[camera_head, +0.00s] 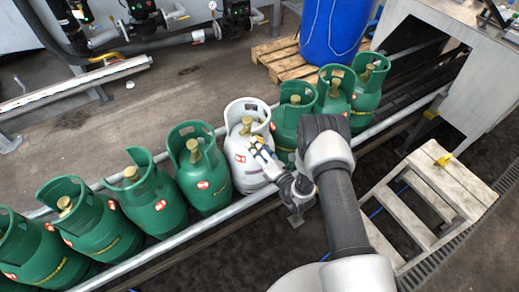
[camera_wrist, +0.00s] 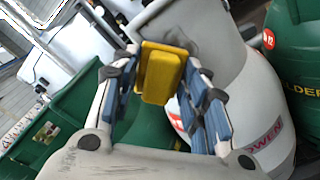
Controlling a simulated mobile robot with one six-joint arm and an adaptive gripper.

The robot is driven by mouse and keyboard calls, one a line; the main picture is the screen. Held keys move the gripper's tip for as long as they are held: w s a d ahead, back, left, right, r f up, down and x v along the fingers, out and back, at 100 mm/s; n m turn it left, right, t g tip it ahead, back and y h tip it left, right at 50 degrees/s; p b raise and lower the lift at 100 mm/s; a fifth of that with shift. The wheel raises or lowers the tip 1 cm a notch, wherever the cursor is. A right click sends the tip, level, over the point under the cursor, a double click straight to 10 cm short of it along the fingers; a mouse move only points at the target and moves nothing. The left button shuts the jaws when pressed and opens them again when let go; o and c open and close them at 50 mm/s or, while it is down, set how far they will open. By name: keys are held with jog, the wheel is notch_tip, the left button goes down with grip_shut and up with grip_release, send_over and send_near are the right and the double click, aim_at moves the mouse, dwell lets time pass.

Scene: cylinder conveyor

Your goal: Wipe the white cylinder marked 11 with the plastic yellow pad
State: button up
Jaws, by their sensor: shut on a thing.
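The white cylinder (camera_head: 238,170) stands upright in the row of green cylinders, with a red-and-white label; its number is too small to read. In the wrist view, the white cylinder (camera_wrist: 245,95) fills the right middle, with a dark grey smudge on its upper part. My gripper (camera_head: 262,146) is at the white cylinder's right front side. In the wrist view, my gripper (camera_wrist: 165,90) is shut on the yellow pad (camera_wrist: 162,72), held between its blue finger pads. The yellow pad overlaps the white cylinder's edge; I cannot tell whether they touch.
Green cylinders (camera_head: 203,192) stand close on the left, and another green cylinder (camera_head: 285,122) stands close on the right, all along a railed conveyor (camera_head: 190,233). A blue barrel (camera_head: 335,30) stands on a pallet behind. A wooden step (camera_head: 440,172) with a small yellow item is at right.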

aim_at(267, 133)
jog(key=shift+w, duration=0.15)
jog(key=shift+w+d+b, duration=0.55)
jog(key=shift+w+d, duration=0.15)
jog(key=shift+d, duration=0.3)
jog(key=shift+w+d+b, duration=0.55)
jog(key=shift+w+d, duration=0.1)
jog(key=shift+d, duration=0.3)
jog(key=shift+w+d, duration=0.45)
jog(key=shift+d, duration=0.1)
jog(key=shift+s+a+r+p, duration=0.15)
jog(key=shift+s+a, duration=0.45)
jog(key=shift+a, duration=0.3)
jog(key=shift+s+a+f+p, duration=0.15)
jog(key=shift+s+a, duration=0.45)
jog(key=shift+a, duration=0.3)
jog(key=shift+s+a+r+p, duration=0.15)
jog(key=shift+s+a, duration=0.45)
jog(key=shift+a, duration=0.3)
jog(key=p+v, duration=0.1)
jog(key=v, duration=0.5)
jog(key=shift+p, duration=0.3)
jog(key=shift+d, duration=0.15)
jog(key=shift+p+v, duration=0.3)
jog(key=shift+v, duration=1.2)
